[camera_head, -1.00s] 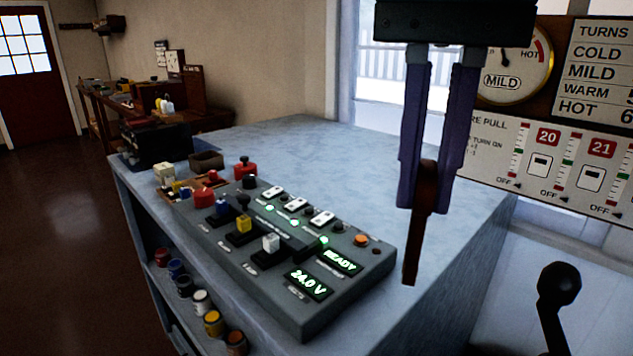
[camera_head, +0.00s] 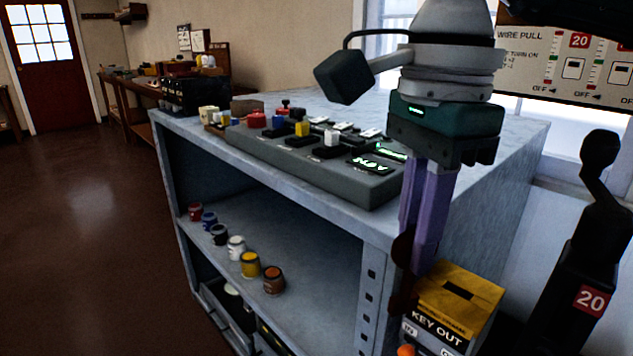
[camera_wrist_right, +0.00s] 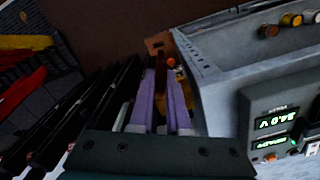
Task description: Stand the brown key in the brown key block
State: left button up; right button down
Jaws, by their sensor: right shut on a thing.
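My right gripper (camera_head: 424,262) points down in front of the bench's right end and is shut on the dark brown key (camera_head: 402,250). The key hangs downward beside the fingers. My left gripper is not in view.
The grey bench (camera_head: 345,225) stands left of the gripper, with a control console (camera_head: 320,165) on top and several paint pots (camera_head: 250,264) on its shelf. A black lever marked 20 (camera_head: 575,260) stands to the right. Open floor lies at the left.

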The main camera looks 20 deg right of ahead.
pick_arm(q)
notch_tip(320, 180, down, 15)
jog(key=b, duration=1.3)
pick_arm(e)
notch_tip(320, 180, down, 23)
jog(key=d+m, duration=0.3)
jog(key=m, duration=1)
jog(key=shift+s+f, duration=0.15)
jog(key=shift+f, duration=0.05)
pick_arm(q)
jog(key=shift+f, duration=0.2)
pick_arm(e)
jog(key=shift+f, duration=0.1)
pick_arm(q)
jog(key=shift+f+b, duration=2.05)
jog(key=shift+b, duration=0.05)
pick_arm(e)
jog(key=shift+f, duration=2.5)
jog(key=c, duration=0.8)
grip_release()
